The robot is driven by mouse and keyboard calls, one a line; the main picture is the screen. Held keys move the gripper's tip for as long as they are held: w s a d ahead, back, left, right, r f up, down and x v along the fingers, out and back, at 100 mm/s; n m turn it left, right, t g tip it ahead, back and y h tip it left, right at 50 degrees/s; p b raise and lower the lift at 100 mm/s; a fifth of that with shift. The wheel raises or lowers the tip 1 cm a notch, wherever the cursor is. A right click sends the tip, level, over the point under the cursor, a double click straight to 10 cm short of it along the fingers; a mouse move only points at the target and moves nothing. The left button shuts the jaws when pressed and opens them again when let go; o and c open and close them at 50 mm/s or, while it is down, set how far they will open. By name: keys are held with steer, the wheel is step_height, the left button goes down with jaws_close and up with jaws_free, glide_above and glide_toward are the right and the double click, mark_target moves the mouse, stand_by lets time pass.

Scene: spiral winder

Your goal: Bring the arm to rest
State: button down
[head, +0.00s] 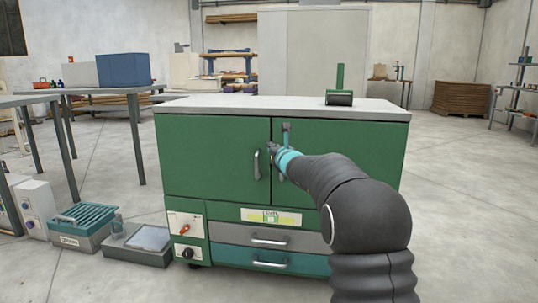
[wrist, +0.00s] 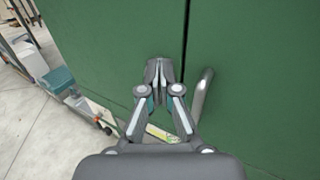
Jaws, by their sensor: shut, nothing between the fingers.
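My arm (head: 340,195) reaches forward from the lower right of the head view toward the green cabinet (head: 215,150). My gripper (head: 271,150) is in front of the two cabinet doors, near their middle seam. In the wrist view my gripper (wrist: 158,72) has its fingertips together, with nothing between them, just left of the dark door seam. A metal door handle (wrist: 203,95) stands to the right of the fingers there. The left door handle (head: 257,163) shows beside my gripper in the head view. Both doors look shut. Whether the fingertips touch the door I cannot tell.
A green-handled roller (head: 340,92) stands on the cabinet's pale top (head: 240,105). Below the doors are a grey drawer (head: 230,234) and a teal drawer (head: 230,257). A teal-topped crate (head: 80,225) and grey tray (head: 140,243) sit left on the floor. Floor at right is clear.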

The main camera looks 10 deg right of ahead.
steer(key=s+a+f+n+g+y, duration=0.4)
steer(key=s+a+f+n, duration=0.4)
steer(key=n, duration=0.4)
steer(key=s+a+f+n+g+p, duration=0.1)
steer(key=s+a+f+n+g, duration=0.15)
steer(key=s+n, duration=0.5)
steer(key=s+a+f+n+g+p, duration=0.1)
steer(key=s+n+g, duration=0.3)
steer(key=s, duration=0.7)
steer(key=s+d+f+n+g+h+p, duration=0.1)
steer(key=s+d+n+g+h+p, duration=0.2)
steer(key=s, duration=0.8)
steer(key=s+d+n+g+h+p, duration=0.15)
steer(key=s+d+n, duration=0.35)
steer(key=s, duration=0.7)
steer(key=s+d+r+n+t+h+p, duration=0.2)
steer(key=s+r+p, duration=0.2)
steer(key=s+r, duration=0.3)
steer(key=shift+s+d+t+h, duration=0.35)
steer(key=shift+s+d+t, duration=0.05)
steer(key=shift+s, duration=0.35)
steer(key=shift+n, duration=0.25)
